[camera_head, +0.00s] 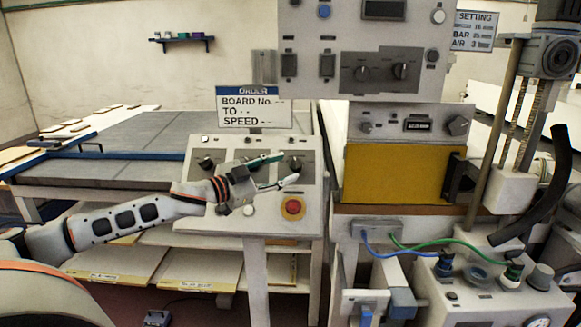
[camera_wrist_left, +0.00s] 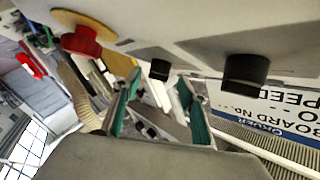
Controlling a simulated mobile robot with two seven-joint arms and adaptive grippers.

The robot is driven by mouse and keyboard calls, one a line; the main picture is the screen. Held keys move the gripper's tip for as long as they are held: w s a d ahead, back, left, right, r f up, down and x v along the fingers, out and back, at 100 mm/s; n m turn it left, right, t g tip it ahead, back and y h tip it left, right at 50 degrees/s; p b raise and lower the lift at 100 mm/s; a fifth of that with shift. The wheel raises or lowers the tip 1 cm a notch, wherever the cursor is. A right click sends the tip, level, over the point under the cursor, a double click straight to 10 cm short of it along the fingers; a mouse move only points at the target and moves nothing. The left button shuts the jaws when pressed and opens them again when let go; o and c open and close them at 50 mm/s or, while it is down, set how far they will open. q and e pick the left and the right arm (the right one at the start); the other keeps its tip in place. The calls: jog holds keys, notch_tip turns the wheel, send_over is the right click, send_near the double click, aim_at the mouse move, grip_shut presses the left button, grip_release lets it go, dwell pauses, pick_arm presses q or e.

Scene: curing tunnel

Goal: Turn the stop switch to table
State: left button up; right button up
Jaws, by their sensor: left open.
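The grey control panel (camera_head: 262,228) stands on a post, with a row of black rotary knobs along its upper part and a red mushroom button (camera_head: 293,207) on a yellow disc below. The right-hand knob (camera_head: 295,163) shows just past my left gripper (camera_head: 282,169), which reaches across the panel face, open and empty. Its labels are too small to read, so I cannot tell which knob is the stop switch. In the left wrist view two black knobs, one smaller (camera_wrist_left: 160,69) and one larger-looking (camera_wrist_left: 245,74), lie beyond my open fingers (camera_wrist_left: 158,108), apart from them. My right gripper is not in view.
An order sign (camera_head: 254,107) stands above the panel's back edge. A grey roller table (camera_head: 130,145) lies behind left. A machine with a yellow front (camera_head: 392,174) and more knobs stands close on the right, with blue and green hoses before it.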

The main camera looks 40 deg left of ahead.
aim_at(294, 164)
pick_arm(q)
jog(key=shift+x, duration=1.2)
jog(key=shift+w+d+p, duration=0.1)
jog(key=shift+w+p, duration=0.25)
jog(key=shift+w, duration=0.05)
jog(key=c, duration=1.1)
